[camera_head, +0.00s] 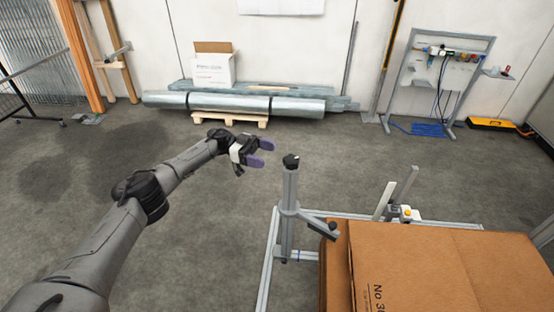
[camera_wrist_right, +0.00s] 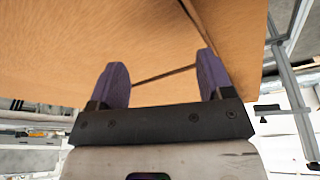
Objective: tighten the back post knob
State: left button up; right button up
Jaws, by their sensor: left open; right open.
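A grey upright post (camera_head: 289,205) stands on a metal frame left of the cardboard boxes, with a black knob (camera_head: 291,160) on its top. A short arm reaches right from the post's middle and bears another dark knob (camera_head: 333,226) near the boxes. I cannot tell which knob is the back post knob. My left gripper (camera_head: 263,153) is open and empty, with purple fingertips, just left of the top knob and apart from it. My right gripper (camera_wrist_right: 162,65) is open in the right wrist view, its purple fingers before a cardboard surface (camera_wrist_right: 90,35); nothing is clearly held.
Stacked cardboard boxes (camera_head: 450,265) fill the lower right. A small unit with a yellow button (camera_head: 406,212) sits behind them. Metal pipes (camera_head: 245,103), a white box (camera_head: 213,68) and a tool stand (camera_head: 440,80) are along the back wall. The floor around my left arm is clear.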

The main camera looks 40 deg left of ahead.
pick_arm(q)
jog(key=shift+v, duration=1.35)
pick_arm(e)
jog(key=shift+f, duration=0.3)
